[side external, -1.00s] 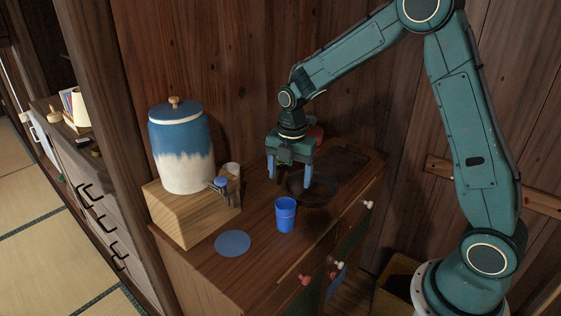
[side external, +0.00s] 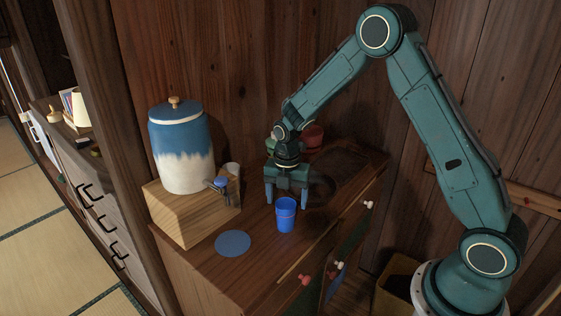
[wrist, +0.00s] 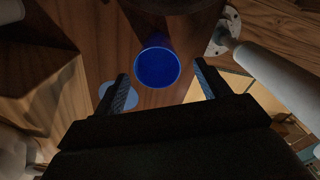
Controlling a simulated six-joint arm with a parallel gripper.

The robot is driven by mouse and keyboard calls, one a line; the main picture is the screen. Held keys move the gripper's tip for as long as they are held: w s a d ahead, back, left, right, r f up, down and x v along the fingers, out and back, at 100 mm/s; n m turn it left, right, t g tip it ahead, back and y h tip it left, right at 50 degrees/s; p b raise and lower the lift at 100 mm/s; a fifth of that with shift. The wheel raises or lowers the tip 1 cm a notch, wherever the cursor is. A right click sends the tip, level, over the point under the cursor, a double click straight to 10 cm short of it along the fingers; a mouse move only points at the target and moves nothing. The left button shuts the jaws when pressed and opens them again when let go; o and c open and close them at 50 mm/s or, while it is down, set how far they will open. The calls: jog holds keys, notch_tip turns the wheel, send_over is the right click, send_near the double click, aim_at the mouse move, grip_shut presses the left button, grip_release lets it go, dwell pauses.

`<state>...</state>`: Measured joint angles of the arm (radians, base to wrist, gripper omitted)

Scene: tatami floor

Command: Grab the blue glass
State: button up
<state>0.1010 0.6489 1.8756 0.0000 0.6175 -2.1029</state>
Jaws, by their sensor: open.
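The blue glass (side external: 286,216) stands upright on the wooden cabinet top, right of a round blue coaster (side external: 233,243). In the wrist view the glass (wrist: 157,68) shows its open rim, ahead of and between the two fingers. My gripper (side external: 287,199) is open and points down, just behind the glass in the side view. The fingers straddle the glass's outline in that view. In the wrist view my gripper (wrist: 163,88) shows both fingers apart with nothing between their pads; I cannot tell whether either touches the glass. The coaster (wrist: 118,95) lies partly behind the left finger.
A blue and white dispenser (side external: 182,150) with a tap stands on a wooden block (side external: 195,220) at the left. Red (side external: 313,136) and green items stand behind my gripper. The cabinet's right front is clear.

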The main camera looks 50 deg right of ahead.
aim_at(285, 217)
jog(key=shift+f, duration=1.5)
jog(key=shift+f, duration=0.1)
jog(key=shift+w+d+f, duration=0.1)
jog(key=shift+w+f, duration=0.05)
jog(key=shift+f, duration=1.1)
jog(key=shift+w+f, duration=0.1)
jog(key=shift+f, duration=1.1)
jog(key=c, duration=1.1)
jog(key=shift+r, duration=0.15)
notch_tip(285, 217, up, 20)
jog(key=shift+f, duration=0.1)
